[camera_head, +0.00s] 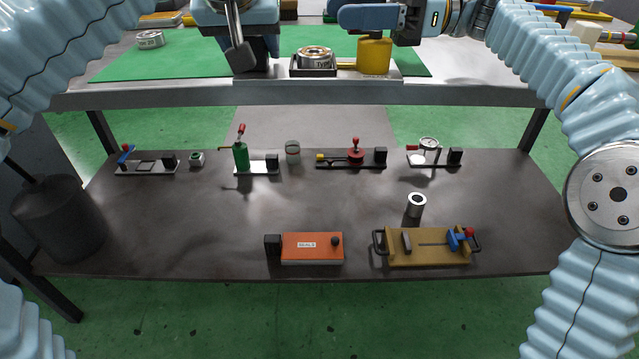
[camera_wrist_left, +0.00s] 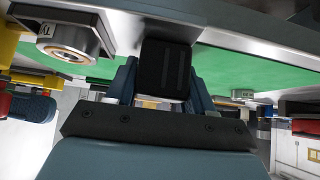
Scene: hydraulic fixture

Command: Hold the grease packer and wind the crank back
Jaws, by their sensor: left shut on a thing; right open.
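The grease packer (camera_head: 335,72) stands on the near edge of the upper bench, with a ring-shaped bearing (camera_head: 314,57) in a black cradle and a yellow cylinder (camera_head: 374,57). The bearing also shows in the left wrist view (camera_wrist_left: 68,52). My left gripper (camera_head: 250,52) is shut on the packer's black block (camera_wrist_left: 165,68), left of the bearing.
A green mat (camera_head: 150,55) covers part of the bench behind the packer, with a metal ring part (camera_head: 150,39) on it. The dark lower shelf (camera_head: 200,225) holds several small fixtures, an orange box (camera_head: 312,248) and a tan board (camera_head: 428,258). The bench's front edge (camera_head: 150,98) runs below the packer.

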